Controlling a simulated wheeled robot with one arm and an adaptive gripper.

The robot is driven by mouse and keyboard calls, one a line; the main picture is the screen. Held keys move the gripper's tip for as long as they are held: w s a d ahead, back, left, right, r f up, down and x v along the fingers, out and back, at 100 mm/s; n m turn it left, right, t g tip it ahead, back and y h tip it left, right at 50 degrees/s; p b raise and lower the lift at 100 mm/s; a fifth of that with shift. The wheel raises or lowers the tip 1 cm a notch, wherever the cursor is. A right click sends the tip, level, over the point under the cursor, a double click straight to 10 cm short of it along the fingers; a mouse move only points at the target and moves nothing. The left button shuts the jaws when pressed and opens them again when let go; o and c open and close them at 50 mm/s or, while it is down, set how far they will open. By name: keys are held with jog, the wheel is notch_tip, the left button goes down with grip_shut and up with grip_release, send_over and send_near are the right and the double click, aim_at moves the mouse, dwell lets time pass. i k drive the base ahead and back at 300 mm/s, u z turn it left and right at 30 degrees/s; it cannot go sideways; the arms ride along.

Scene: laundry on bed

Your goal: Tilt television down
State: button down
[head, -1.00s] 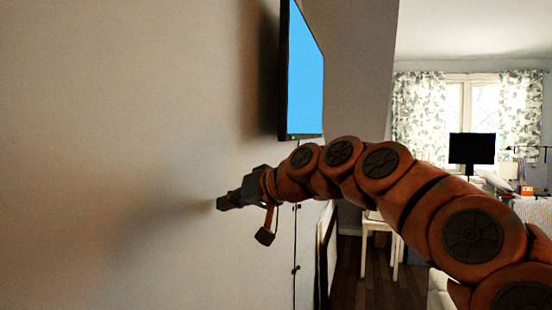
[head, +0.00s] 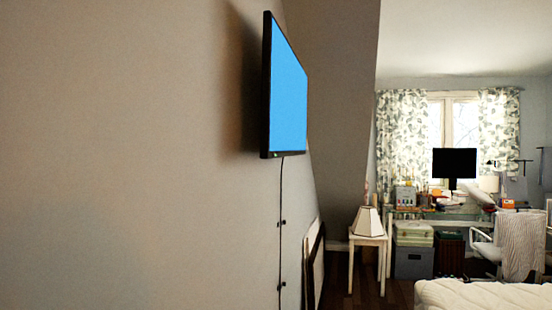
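The television (head: 289,92) hangs on the left wall in the head view, seen at a steep angle from its side. Its screen is lit plain blue inside a thin black frame, and a gap with a dark shadow shows between it and the wall. I cannot tell its exact tilt. A black cable (head: 281,220) runs down from its lower edge along the wall. My gripper and arm are not in the picture.
The bare wall (head: 120,160) fills the left side. A white side table (head: 368,243) with a lamp stands beyond the television. A bed corner (head: 480,296) is at lower right. A desk with a black monitor (head: 454,163) and a chair (head: 512,247) stand by the window.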

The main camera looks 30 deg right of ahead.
aim_at(284, 79)
jog(key=i, duration=0.45)
jog(key=z, duration=1)
